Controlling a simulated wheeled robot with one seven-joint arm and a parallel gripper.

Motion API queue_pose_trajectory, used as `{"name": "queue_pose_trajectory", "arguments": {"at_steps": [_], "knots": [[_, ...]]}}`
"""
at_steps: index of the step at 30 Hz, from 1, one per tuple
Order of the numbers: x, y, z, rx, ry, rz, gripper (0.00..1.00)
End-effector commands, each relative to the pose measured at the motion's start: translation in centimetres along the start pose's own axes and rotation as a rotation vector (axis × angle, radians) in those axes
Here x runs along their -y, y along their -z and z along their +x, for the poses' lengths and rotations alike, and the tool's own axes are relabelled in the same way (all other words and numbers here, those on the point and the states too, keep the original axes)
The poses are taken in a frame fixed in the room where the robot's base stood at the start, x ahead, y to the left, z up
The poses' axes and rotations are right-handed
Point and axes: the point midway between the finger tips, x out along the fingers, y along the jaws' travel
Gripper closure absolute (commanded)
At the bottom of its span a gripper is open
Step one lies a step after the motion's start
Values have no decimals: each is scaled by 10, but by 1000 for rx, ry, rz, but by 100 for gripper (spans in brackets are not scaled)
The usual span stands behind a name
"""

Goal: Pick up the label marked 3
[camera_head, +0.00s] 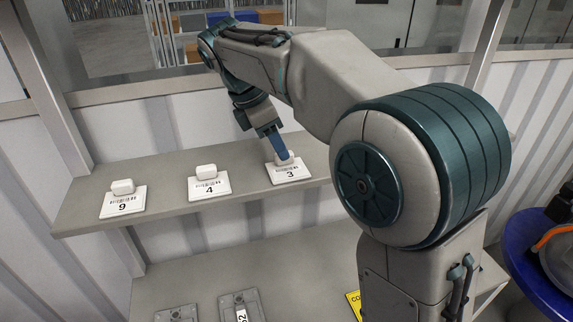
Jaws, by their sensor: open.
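The label marked 3 (288,174) is a white card with a barcode, a black digit and a white raised knob on its back part. It lies on the upper grey shelf, the rightmost of three labels in view. My gripper (279,156) reaches down to its knob, with the blue fingers at or just above it. The fingers hide part of the knob, and I cannot see whether they touch it. The label marked 4 (210,189) and the label marked 9 (122,204) lie to the left on the same shelf, each with its own knob.
The upper shelf (163,175) has bare room between the labels. Grey plates (240,305) and a yellow sign (354,303) lie on the lower shelf (285,270). A slanted metal post (47,95) stands at left. A blue round-topped stand (523,240) is at right.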

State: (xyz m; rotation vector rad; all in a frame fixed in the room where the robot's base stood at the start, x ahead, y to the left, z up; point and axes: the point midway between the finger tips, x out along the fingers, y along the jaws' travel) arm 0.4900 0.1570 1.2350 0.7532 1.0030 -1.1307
Motion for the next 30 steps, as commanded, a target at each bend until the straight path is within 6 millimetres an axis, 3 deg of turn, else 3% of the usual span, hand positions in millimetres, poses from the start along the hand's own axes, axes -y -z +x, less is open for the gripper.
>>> {"name": "queue_pose_trajectory", "arguments": {"at_steps": [6,13,14,18,30], "knots": [[0,-1,23,0,0,0,56],[0,-1,25,-1,-2,1,56],[0,-1,25,-1,-2,1,59],[0,0,25,-1,-1,1,98],[0,-2,22,-1,-2,1,100]]}}
